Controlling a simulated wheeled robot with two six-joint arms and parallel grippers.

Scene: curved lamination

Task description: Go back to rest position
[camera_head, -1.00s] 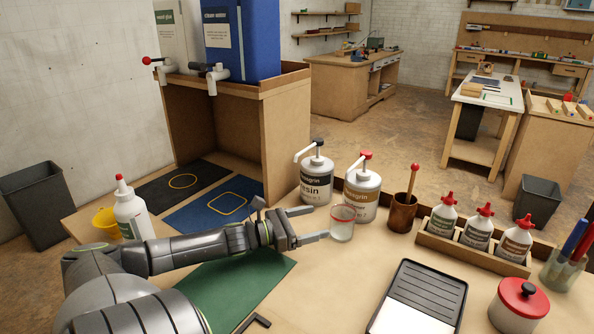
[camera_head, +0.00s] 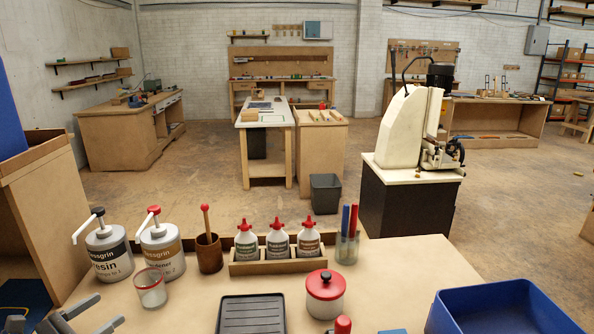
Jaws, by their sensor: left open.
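My left gripper (camera_head: 108,308) shows at the bottom left of the head view, low over the workbench (camera_head: 400,275). Its two fingers are spread apart with nothing between them. The small clear cup with a red rim (camera_head: 150,290) stands upright just right of the fingertips, apart from them. Most of my left arm is below the picture's edge. My right gripper is out of view.
A brown pot (camera_head: 208,254), a wooden rack (camera_head: 275,266) of bottles, a black tray (camera_head: 250,314), a red-lidded jar (camera_head: 325,295) and a blue bin (camera_head: 500,310) occupy the bench. Its right part has bare room.

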